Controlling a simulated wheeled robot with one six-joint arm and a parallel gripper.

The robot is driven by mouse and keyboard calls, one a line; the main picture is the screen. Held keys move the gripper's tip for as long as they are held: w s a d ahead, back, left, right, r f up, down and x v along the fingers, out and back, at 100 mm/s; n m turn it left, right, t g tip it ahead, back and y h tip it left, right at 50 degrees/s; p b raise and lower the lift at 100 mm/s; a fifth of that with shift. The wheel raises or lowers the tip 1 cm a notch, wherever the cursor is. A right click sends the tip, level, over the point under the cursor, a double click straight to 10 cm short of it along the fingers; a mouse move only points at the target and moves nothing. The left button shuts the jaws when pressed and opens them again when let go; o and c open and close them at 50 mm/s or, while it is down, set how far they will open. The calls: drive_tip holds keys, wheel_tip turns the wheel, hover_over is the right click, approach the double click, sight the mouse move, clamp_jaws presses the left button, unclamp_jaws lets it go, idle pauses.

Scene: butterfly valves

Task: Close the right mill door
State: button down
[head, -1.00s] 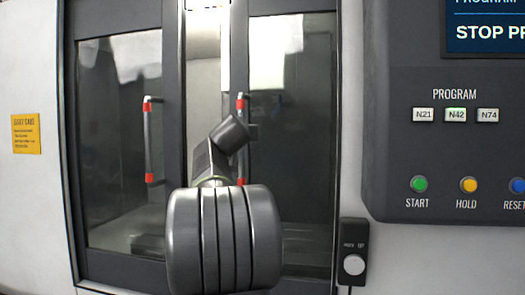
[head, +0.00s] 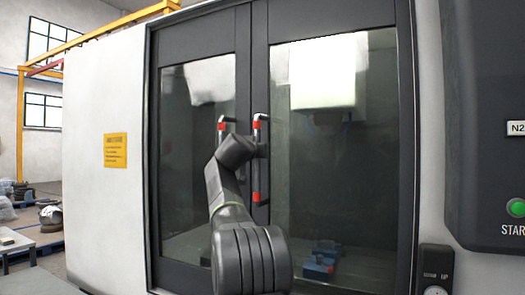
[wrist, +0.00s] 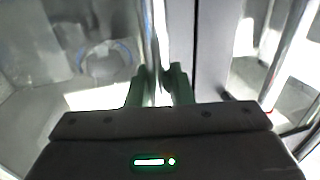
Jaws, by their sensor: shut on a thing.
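The right mill door (head: 330,150) has a dark frame around a large window. Its handle (head: 257,185) is a vertical silver bar with red bands near its inner edge. In the head view its frame meets the left door's frame, with only a thin seam visible between them. My gripper (wrist: 160,88) is shut on the right door's handle; its green fingers sit on either side of the bar (wrist: 152,30) in the wrist view. In the head view my wrist covers part of the handle, and the fingers are hidden.
The left mill door (head: 200,110) has its own handle (head: 221,127) close beside my wrist. The control panel (head: 490,120) and a small pendant box (head: 436,265) are at the right. Blue fixtures (head: 320,262) show inside the mill.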

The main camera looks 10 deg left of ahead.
drive_tip(key=shift+s+a+r, duration=0.1)
drive_tip(key=shift+r, duration=0.1)
drive_tip(key=c, duration=1.5)
unclamp_jaws()
drive_tip(key=shift+c, duration=0.2)
drive_tip(key=shift+o, duration=1)
drive_tip(key=shift+a+f, duration=0.15)
drive_tip(key=shift+a, duration=0.1)
drive_tip(key=shift+d, duration=0.1)
drive_tip(key=s+a+b, duration=0.1)
drive_tip(key=s+b, duration=0.4)
drive_tip(key=s, duration=0.8)
drive_tip(key=shift+s, duration=0.25)
drive_tip(key=shift+w, duration=0.1)
